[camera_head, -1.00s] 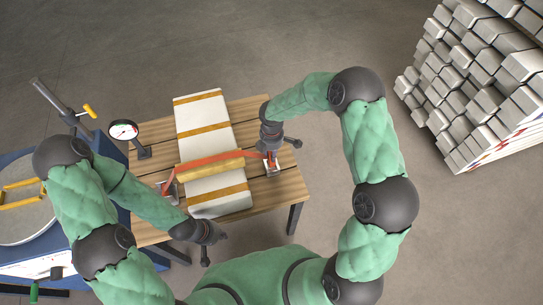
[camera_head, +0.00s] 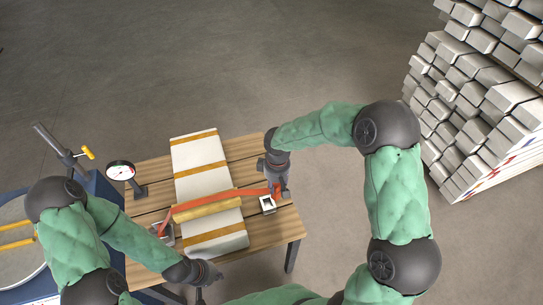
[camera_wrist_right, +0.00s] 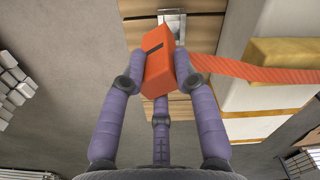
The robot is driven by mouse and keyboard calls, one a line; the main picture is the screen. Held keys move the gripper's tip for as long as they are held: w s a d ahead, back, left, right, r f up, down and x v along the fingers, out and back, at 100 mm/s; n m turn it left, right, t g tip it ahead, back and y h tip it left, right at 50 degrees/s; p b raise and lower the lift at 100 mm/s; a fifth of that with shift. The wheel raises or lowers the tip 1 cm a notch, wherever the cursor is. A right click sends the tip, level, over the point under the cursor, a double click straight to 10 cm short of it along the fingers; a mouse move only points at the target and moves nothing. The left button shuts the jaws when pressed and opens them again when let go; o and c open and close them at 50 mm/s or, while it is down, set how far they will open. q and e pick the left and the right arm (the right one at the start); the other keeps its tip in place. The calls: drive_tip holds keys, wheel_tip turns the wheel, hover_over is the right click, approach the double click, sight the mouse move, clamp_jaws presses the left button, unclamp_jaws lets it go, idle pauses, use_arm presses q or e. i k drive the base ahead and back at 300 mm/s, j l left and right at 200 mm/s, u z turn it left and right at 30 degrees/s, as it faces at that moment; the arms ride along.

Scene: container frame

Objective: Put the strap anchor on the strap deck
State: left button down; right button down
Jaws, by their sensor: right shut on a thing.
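The orange strap anchor (camera_wrist_right: 160,62) is a block with a dark slot, held between the fingers of my right gripper (camera_wrist_right: 163,68). In the head view, my right gripper (camera_head: 277,180) is over the right part of the wooden strap deck (camera_head: 285,222), with the anchor just behind a pale metal bracket (camera_head: 267,204). Whether the anchor touches the deck is unclear. An orange strap (camera_head: 225,198) runs from the anchor leftward across the white package. My left gripper (camera_head: 205,273) is at the deck's near edge; its fingers are too small to read.
The long white package (camera_head: 198,154) with yellow bands lies across the deck, a yellow edge piece (camera_head: 208,208) under the strap. Another bracket (camera_head: 163,232) is at left. A dial gauge (camera_head: 121,172) stands at the left edge. Stacked metal bars (camera_head: 480,100) are far right.

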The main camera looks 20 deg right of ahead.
sight(165, 202)
drive_tip(key=j+u, duration=0.25)
drive_tip(key=k+u, duration=0.1)
drive_tip(key=u, duration=0.15)
drive_tip(key=j+u, duration=0.1)
drive_tip(key=u, duration=0.35)
drive_tip(key=i+j+u, duration=0.1)
drive_tip(key=u, duration=0.75)
drive_tip(key=i+l, duration=0.4)
